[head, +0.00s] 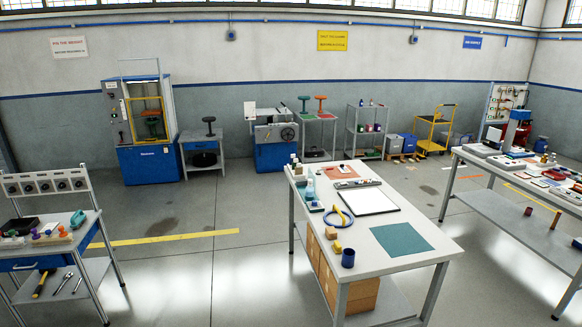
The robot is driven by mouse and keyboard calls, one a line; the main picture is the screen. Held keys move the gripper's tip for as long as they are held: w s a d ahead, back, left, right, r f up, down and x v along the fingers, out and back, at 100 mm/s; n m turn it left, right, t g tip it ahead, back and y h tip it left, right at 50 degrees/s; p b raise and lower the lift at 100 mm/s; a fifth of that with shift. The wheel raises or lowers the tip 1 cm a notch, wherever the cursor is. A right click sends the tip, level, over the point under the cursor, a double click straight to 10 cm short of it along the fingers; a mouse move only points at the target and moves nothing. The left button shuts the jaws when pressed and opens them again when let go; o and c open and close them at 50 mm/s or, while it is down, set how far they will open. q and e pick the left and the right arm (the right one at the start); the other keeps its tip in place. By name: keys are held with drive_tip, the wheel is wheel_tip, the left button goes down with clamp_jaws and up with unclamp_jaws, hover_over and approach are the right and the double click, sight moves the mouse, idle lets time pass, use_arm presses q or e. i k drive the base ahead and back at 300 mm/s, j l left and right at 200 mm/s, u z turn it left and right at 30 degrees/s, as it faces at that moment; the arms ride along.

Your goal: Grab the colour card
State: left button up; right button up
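I cannot make out for certain which item is the colour card. Several small flat coloured items (555,175) lie on the right-hand bench (480,163), too small to tell apart. On the middle table (435,247) lie a white sheet or board with a dark edge (366,199), a flat teal mat (402,240) and an orange-brown sheet (335,173) under small objects. Neither of my grippers shows in the head view.
The middle table also holds a blue ring (330,222), a dark blue cup (348,258) and small bottles; cardboard boxes (362,295) stand below. A left workbench (75,240) holds tools. Machines (147,125) line the back wall. Floor left of the middle table is clear.

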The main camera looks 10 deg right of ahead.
sight(344, 170)
drive_tip(key=i+l+z, duration=0.6)
drive_tip(key=i+z, duration=0.15)
drive_tip(key=i, duration=0.3)
drive_tip(key=i+l+z, duration=0.1)
drive_tip(key=i+z, duration=0.25)
drive_tip(key=i, duration=0.2)
drive_tip(key=i+l+u, duration=0.1)
drive_tip(key=i+u, duration=0.15)
drive_tip(key=i, duration=0.3)
drive_tip(key=i+l+u, duration=0.3)
drive_tip(key=i, duration=0.25)
drive_tip(key=i+l+u, duration=0.25)
drive_tip(key=i, duration=0.3)
